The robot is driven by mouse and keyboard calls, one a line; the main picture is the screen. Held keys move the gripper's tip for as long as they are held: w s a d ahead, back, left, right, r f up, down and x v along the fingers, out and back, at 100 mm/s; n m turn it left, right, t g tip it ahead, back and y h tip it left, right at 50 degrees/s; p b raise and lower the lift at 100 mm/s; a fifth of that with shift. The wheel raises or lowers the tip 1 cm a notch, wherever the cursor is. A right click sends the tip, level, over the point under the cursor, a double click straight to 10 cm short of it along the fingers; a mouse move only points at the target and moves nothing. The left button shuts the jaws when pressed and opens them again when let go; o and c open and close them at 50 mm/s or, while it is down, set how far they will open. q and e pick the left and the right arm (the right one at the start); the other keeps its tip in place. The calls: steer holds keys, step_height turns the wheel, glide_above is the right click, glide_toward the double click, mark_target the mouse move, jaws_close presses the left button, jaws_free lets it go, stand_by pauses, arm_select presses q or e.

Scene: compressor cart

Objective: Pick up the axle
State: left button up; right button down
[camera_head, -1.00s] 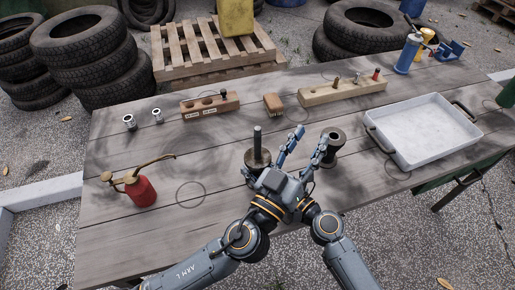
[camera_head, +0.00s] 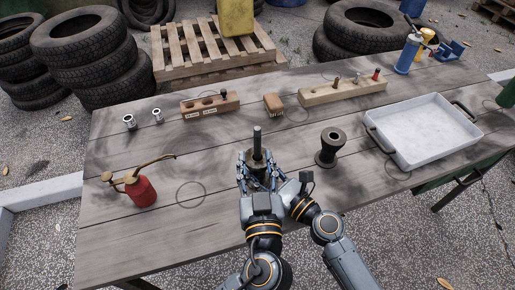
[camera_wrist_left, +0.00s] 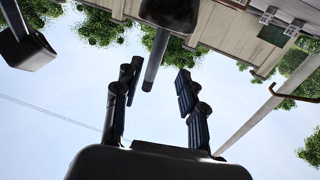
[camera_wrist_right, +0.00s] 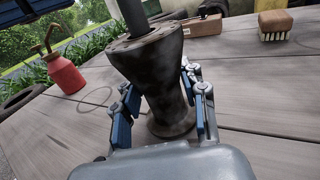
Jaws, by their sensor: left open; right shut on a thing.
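The axle (camera_head: 257,138) is a dark upright rod standing in the top of a dark, waisted hub (camera_wrist_right: 150,65) on the table. In the right wrist view the axle (camera_wrist_right: 135,14) rises from the hub's flanged top. My right gripper (camera_wrist_right: 163,110) is shut on the hub's narrow waist; in the head view its fingers are mostly hidden. My left gripper (camera_head: 257,161) is open in front of the axle, a finger showing on each side. The left wrist view, upside down, shows the axle (camera_wrist_left: 157,58) just ahead, between its open fingers and not gripped.
A second hub (camera_head: 328,149) stands empty to the right. A red oil can (camera_head: 141,191) stands at left and a white tray (camera_head: 424,132) at right. Wooden blocks (camera_head: 210,103) (camera_head: 343,92) and a brush (camera_head: 272,103) lie behind. The front left of the table is clear.

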mark_target(257, 145)
arm_select(q)
steer(key=w, duration=0.4)
steer(key=shift+w+d+r, duration=0.15)
steer(key=shift+d+r, duration=0.05)
steer(key=shift+r, duration=0.1)
steer(key=shift+w+a, duration=0.1)
steer(key=shift+w, duration=0.45)
jaws_close()
